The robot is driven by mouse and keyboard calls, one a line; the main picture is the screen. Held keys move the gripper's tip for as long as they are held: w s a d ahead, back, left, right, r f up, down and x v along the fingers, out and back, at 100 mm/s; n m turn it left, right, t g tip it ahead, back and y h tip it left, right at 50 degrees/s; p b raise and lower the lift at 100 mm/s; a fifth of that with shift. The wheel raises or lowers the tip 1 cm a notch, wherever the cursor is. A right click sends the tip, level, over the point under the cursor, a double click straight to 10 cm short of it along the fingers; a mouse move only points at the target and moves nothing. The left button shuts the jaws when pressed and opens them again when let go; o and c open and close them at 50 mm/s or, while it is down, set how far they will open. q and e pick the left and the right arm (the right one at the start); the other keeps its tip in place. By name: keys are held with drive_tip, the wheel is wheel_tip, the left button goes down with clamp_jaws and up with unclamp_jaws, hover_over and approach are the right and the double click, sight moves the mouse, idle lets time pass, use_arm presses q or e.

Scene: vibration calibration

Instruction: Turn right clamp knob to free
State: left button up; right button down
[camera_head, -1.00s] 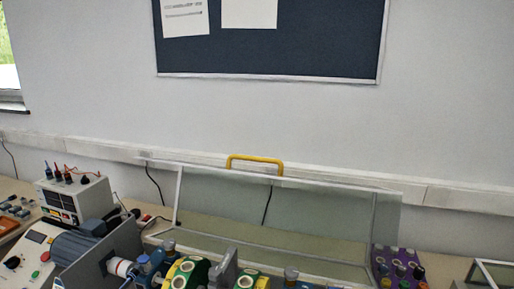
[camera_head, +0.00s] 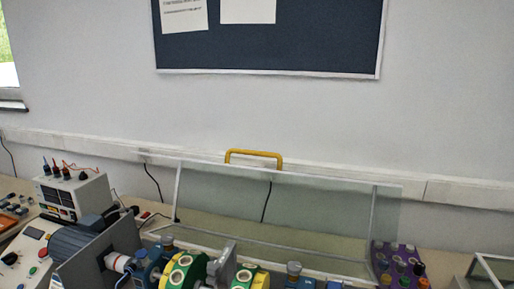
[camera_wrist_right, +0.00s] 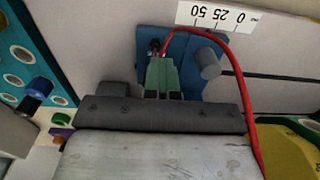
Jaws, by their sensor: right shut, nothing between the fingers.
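In the right wrist view, my right gripper (camera_wrist_right: 162,70) is shut and empty, its greenish fingers together in front of a blue block (camera_wrist_right: 185,50). A grey cylindrical knob (camera_wrist_right: 208,62) sticks out of this block, to the right of the fingers and apart from them. I cannot tell for sure whether it is the right clamp knob. In the head view, a blue-grey knob (camera_head: 293,268) stands right of the green and yellow discs (camera_head: 183,270), and another knob (camera_head: 167,243) stands left of them. Neither gripper shows in the head view.
A red cable (camera_wrist_right: 243,85) loops past the block under a white scale (camera_wrist_right: 217,16). A clear guard (camera_head: 300,215) with a yellow handle (camera_head: 254,154) stands behind the rig.

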drive_tip(key=shift+s+d+f, duration=0.25)
drive_tip(key=shift+s+f, duration=0.05)
drive_tip(key=shift+f, duration=0.15)
drive_tip(key=shift+s+d+f, duration=0.25)
drive_tip(key=shift+f, duration=0.15)
drive_tip(key=shift+r, duration=0.65)
wheel_tip(320, 180, up, 4)
drive_tip(key=shift+w+d+r+p, duration=0.15)
drive_tip(key=shift+r+p, duration=0.1)
drive_tip(key=shift+p, duration=0.75)
drive_tip(key=shift+a+r, duration=0.2)
drive_tip(key=shift+r, duration=0.25)
